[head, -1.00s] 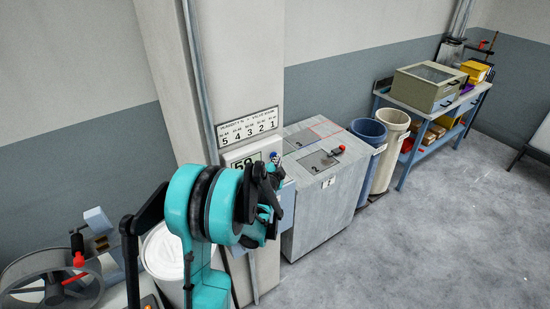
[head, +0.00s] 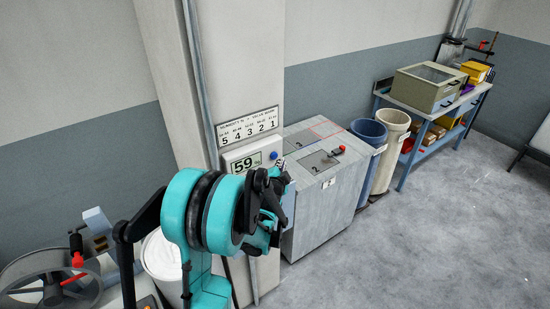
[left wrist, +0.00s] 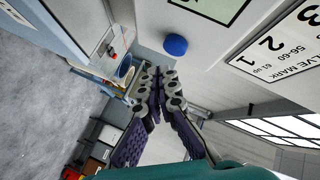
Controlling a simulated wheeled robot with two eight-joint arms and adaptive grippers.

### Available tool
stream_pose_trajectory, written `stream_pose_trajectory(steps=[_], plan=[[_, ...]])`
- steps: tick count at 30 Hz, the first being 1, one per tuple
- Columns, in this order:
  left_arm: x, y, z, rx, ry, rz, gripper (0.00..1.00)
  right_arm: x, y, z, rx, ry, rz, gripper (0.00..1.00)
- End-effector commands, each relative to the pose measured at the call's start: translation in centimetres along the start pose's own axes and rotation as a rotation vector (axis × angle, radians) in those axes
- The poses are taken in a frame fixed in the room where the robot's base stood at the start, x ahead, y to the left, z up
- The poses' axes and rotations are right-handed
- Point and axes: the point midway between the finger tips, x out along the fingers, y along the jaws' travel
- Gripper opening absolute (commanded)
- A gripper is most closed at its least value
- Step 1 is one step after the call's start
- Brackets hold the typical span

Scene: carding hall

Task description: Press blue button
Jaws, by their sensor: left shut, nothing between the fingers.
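The blue button (head: 274,155) is on a white panel on the pillar, right of a display (head: 246,163) reading 59. In the left wrist view the round blue button (left wrist: 175,45) stands out from the white panel, above and slightly right of the fingertips. My left gripper (head: 282,168) is just right of and below the button in the head view. In the left wrist view my left gripper (left wrist: 158,74) has its fingertips together with nothing between them, and a gap shows between them and the button. My right gripper is not in view.
A number sign (head: 248,126) is above the display. A grey cabinet (head: 325,205) stands right of the pillar, with blue and cream bins (head: 390,150) beside it. A blue bench (head: 416,166) is farther back. A spoked wheel (head: 50,285) is at lower left.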

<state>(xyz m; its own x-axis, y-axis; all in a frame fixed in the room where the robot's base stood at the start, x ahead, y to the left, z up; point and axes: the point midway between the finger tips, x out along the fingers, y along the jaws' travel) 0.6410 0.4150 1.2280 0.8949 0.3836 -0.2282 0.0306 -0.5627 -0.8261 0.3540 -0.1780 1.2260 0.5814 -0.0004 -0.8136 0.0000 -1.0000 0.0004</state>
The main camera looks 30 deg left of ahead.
Motion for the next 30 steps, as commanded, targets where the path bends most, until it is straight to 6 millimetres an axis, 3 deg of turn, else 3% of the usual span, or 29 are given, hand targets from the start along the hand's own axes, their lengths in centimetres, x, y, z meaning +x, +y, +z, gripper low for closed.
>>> stream_pose_trajectory(steps=[12,30], plan=[[-2.7,2.0,-2.0,0.002,0.001,0.001,0.00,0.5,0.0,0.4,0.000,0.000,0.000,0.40],[-2.8,2.1,-2.1,0.000,0.001,-0.001,0.00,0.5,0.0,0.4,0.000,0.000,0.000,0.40]])
